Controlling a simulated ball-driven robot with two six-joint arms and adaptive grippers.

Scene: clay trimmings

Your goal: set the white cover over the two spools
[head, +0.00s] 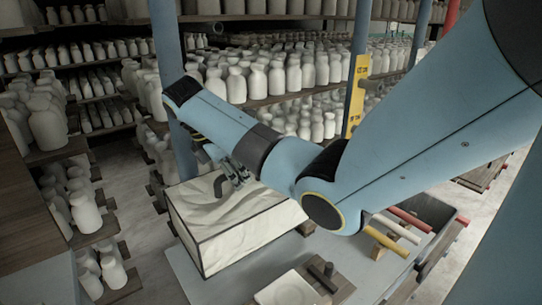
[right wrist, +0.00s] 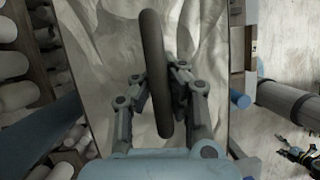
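The white cover (head: 245,232) is a box with a creased, cloth-like surface and dark edges, at the centre of the head view. A dark curved handle (head: 218,186) stands on its top. My right gripper (head: 238,172) is at the handle. In the right wrist view, the handle (right wrist: 153,60) runs between the fingers of my right gripper (right wrist: 160,85), which look closed against both sides of it. The cover's creased top (right wrist: 95,50) lies beyond. I cannot tell whether its lower edge touches the table. The two spools are not visible.
The grey table (head: 185,267) carries a pale dish (head: 287,290) on a wooden board in front. Yellow (head: 386,242), white and red rods lie at the right by a dark bin (head: 432,210). Shelves of pale bottles (head: 85,212) stand left and behind.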

